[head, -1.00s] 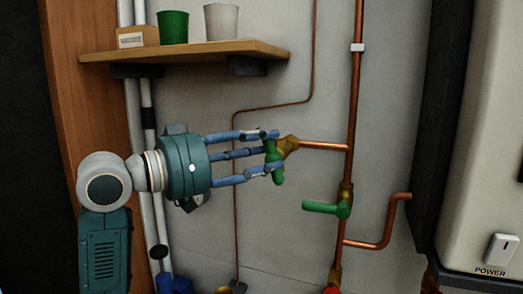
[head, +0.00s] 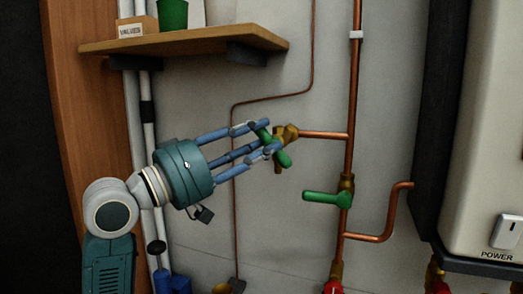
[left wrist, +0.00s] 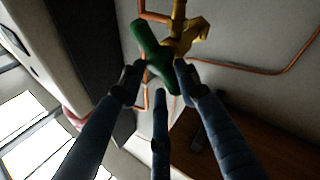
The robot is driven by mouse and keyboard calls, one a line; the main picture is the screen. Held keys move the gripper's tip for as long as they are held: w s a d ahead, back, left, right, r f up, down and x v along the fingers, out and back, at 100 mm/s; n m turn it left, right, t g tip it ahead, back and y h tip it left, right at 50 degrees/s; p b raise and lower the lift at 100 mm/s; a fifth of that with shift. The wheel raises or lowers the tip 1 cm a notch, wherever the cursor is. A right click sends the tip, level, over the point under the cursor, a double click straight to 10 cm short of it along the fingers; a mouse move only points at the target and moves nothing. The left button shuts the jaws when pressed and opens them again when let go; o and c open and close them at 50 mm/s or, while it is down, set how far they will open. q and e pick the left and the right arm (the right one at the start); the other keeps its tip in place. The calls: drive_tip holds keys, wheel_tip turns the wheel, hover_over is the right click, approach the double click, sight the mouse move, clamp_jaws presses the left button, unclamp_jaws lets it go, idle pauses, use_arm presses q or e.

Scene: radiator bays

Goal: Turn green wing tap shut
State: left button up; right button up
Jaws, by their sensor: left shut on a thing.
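The green wing tap (head: 283,158) sits on a brass valve body (head: 289,134) at the left end of a short copper branch pipe. Its wing handle is tilted, running from upper left to lower right. My left gripper (head: 268,139) comes from the left with its blue fingers closed around the wing. In the left wrist view the green wing (left wrist: 152,52) lies between the fingertips, with the brass body (left wrist: 186,36) behind it. The fingers partly hide the wing in the head view. My right gripper is not in view.
A green lever tap (head: 327,198) on the vertical copper pipe (head: 352,120) is below right. A red-handled valve (head: 332,287) is at the bottom. A shelf (head: 190,48) with a labelled box (head: 136,28) and green cup (head: 173,14) hangs above. A white boiler (head: 485,150) stands right.

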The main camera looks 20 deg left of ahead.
use_arm(q)
drive_tip(key=shift+a+f+n+t+b, duration=0.1)
drive_tip(key=shift+a+n+t+b, duration=0.1)
drive_tip(key=shift+n+t, duration=0.3)
drive_tip(key=shift+a+f+n+t+b, duration=0.15)
drive_tip(key=shift+n+t, duration=0.15)
drive_tip(key=shift+n, duration=0.3)
drive_tip(key=n+t+y, duration=0.1)
drive_tip(key=n+t, duration=0.1)
drive_tip(key=n, duration=0.1)
drive_tip(key=shift+f+n, duration=0.1)
drive_tip(key=shift+n, duration=0.2)
drive_tip(key=n+t+y, duration=0.1)
drive_tip(key=n, duration=0.1)
drive_tip(key=f+n+t+y+p, duration=0.1)
drive_tip(key=n+y, duration=0.1)
drive_tip(key=n, duration=0.1)
drive_tip(key=n+t+y, duration=0.1)
drive_tip(key=n+y, duration=0.1)
drive_tip(key=n, duration=0.1)
drive_tip(key=shift+f+t+p, duration=0.2)
drive_tip(key=shift+t+p, duration=0.1)
drive_tip(key=shift+p, duration=0.05)
drive_tip(key=shift+w+d+f+n+y, duration=0.15)
drive_tip(key=shift+n+y, duration=0.15)
drive_tip(key=shift+n, duration=0.2)
